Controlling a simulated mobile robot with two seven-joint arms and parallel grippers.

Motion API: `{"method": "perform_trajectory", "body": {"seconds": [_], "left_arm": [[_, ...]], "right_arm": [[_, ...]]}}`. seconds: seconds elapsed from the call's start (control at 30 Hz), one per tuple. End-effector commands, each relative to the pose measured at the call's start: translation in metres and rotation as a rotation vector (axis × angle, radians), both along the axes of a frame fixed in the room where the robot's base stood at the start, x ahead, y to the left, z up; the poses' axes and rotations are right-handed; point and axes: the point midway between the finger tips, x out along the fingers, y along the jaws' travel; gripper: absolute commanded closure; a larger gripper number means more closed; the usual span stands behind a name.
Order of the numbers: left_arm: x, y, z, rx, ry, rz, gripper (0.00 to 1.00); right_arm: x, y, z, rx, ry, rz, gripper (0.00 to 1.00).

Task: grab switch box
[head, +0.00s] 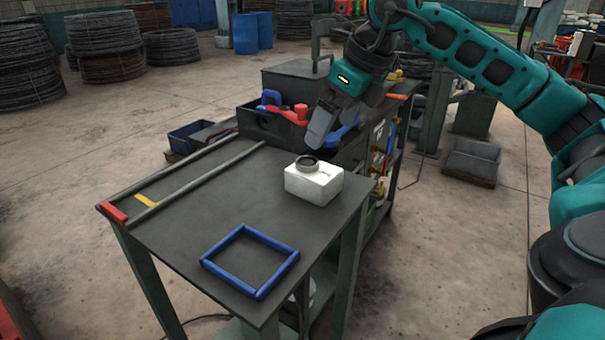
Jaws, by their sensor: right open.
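The switch box (314,186) is a small white box with a dark round knob on top. It stands upright on the dark grey table (205,215), near the table's right edge. My right gripper (318,140) comes in from the upper right on a teal arm. Its grey fingers point down, above and just behind the box in the picture. It is open and holds nothing that I can see. Whether a fingertip touches the box's knob is hard to tell. My left gripper is not in view.
A blue square frame (250,261) lies on the table in front of the box. A rail with a red end (113,212) runs along the left edge. Red and blue handles (287,108) stand on a dark unit behind. The table's middle is clear.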

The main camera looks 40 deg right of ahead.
Motion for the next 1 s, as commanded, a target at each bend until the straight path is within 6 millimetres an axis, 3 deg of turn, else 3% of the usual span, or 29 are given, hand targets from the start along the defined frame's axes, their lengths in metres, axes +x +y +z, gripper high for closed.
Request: {"method": "perform_trajectory", "body": {"seconds": [0.3, 0.57, 0.83, 1.0], "left_arm": [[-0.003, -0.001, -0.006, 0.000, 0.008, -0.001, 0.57], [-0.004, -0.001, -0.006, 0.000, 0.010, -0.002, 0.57], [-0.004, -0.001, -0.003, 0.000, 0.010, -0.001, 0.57], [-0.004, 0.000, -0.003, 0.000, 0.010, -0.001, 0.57]], "right_arm": [[0.019, 0.002, -0.051, -0.007, 0.005, -0.005, 0.00], [0.028, 0.004, -0.071, -0.006, 0.003, -0.004, 0.00], [0.042, 0.003, -0.107, -0.004, 0.002, -0.004, 0.00], [0.046, 0.004, -0.116, -0.005, 0.000, -0.004, 0.00]]}}
